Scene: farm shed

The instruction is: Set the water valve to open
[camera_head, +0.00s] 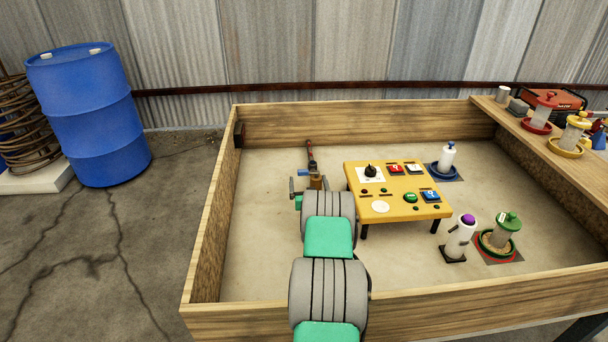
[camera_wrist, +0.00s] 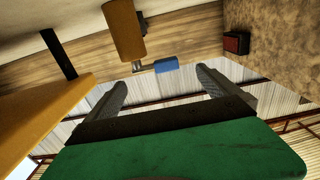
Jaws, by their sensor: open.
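The water valve seems to be the brass-coloured body (camera_head: 316,182) with a blue handle (camera_head: 303,172), left of the yellow panel table. In the wrist view the brass cylinder (camera_wrist: 124,28) is at the top, and the small blue handle (camera_wrist: 166,64) lies beyond my fingertips, between their lines. My gripper (camera_head: 309,187) is close to the valve in the head view, partly hidden by my arm. In the wrist view my gripper (camera_wrist: 163,80) has its fingers spread wide with nothing between them. Contact with the handle cannot be made out.
A yellow panel table (camera_head: 398,190) with buttons and a knob stands just right of my gripper. Bottles and feeders stand farther right. Wooden walls (camera_head: 208,220) surround the sandy floor. A dark red box (camera_wrist: 236,43) is on a wall. A blue barrel (camera_head: 88,115) stands outside.

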